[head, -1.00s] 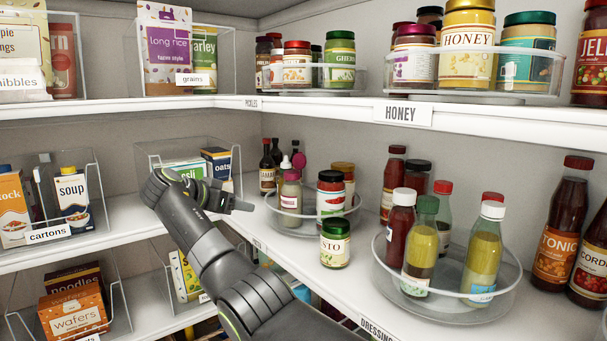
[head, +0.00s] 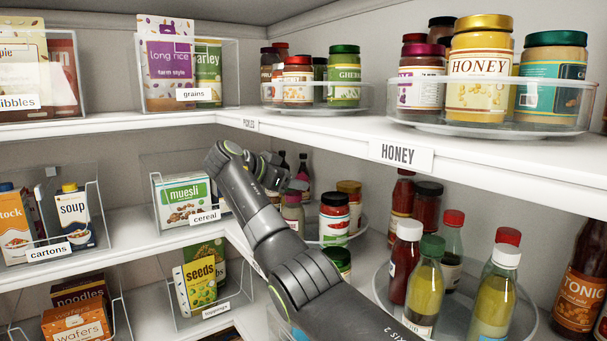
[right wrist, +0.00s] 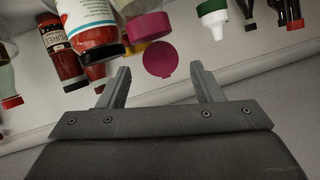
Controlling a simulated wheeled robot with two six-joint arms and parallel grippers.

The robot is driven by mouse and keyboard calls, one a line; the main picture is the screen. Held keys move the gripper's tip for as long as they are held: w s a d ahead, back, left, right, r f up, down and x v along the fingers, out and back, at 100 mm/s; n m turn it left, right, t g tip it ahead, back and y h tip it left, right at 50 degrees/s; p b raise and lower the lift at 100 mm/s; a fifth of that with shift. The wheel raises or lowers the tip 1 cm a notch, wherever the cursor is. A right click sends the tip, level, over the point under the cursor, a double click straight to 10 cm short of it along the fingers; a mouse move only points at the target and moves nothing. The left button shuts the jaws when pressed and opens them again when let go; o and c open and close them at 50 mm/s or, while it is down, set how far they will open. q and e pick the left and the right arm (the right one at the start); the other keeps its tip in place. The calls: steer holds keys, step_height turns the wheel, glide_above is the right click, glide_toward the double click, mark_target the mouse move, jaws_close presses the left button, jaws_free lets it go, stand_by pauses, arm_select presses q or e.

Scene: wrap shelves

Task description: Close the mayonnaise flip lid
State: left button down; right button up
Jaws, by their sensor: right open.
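The mayonnaise bottle, pale with a magenta cap, stands on the middle shelf's back turntable. The right gripper also shows in the head view (head: 287,172). My left gripper is not in view.
The upper shelf edge (head: 300,135) runs above my right arm. The cereal bin (head: 165,225) is to the left. A front turntable (head: 525,320) holds several bottles.

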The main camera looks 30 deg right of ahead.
mark_target(298, 192)
steer(key=p+x, duration=0.1)
steer(key=x, duration=0.2)
steer(key=shift+w+d+p, duration=0.1)
steer(key=shift+d+p, duration=0.2)
steer(key=shift+d, duration=0.05)
steer(key=shift+w+d+f, duration=0.25)
steer(key=shift+d+f, duration=0.2)
steer(key=shift+d, duration=0.1)
steer(key=c, duration=0.9)
steer(key=h+b, duration=0.2)
steer(key=b, duration=0.2)
steer(key=a+t+h+b, duration=0.1)
steer(key=h+b, duration=0.1)
steer(key=b, duration=0.3)
steer(key=shift+s+f, duration=0.15)
steer(key=shift+f, duration=0.1)
steer(key=shift+c, duration=0.2)
steer(key=shift+a+r+t+h+b, duration=0.15)
steer(key=shift+r+t+h+b, duration=0.15)
steer(key=shift+h+b, duration=0.5)
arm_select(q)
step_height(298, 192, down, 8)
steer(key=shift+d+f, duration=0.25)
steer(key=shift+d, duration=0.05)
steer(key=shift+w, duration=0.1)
arm_select(e)
steer(key=o, duration=0.9)
